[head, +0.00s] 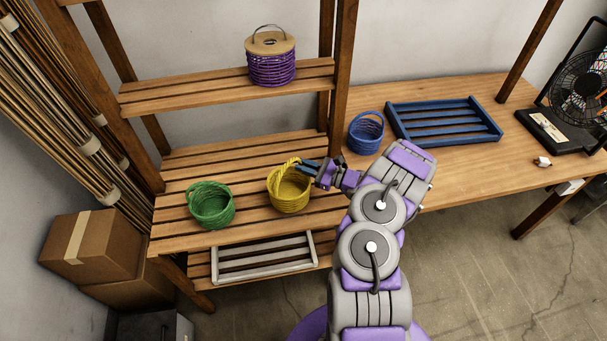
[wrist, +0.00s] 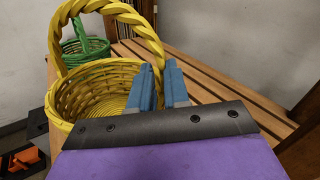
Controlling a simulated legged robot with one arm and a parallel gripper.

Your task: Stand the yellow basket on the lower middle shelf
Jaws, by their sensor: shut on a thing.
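The yellow basket (head: 290,197) is upright over the slatted middle shelf (head: 240,152), right of the green basket. I cannot tell whether its base touches the slats. My gripper (head: 305,168) reaches in from the right and is shut on the basket's handle near the rim. In the wrist view, the yellow basket (wrist: 88,97) is large at the left, with its braided handle arching up. My blue fingers (wrist: 160,90) are at the right foot of the handle, and hide part of the rim.
A green basket (head: 211,206) stands left on the same shelf. A purple coil (head: 271,68) sits on the shelf above. A grey slatted tray (head: 265,257) lies below. A blue basket (head: 366,134), a blue tray (head: 443,121) and a fan (head: 580,90) are on the table to the right.

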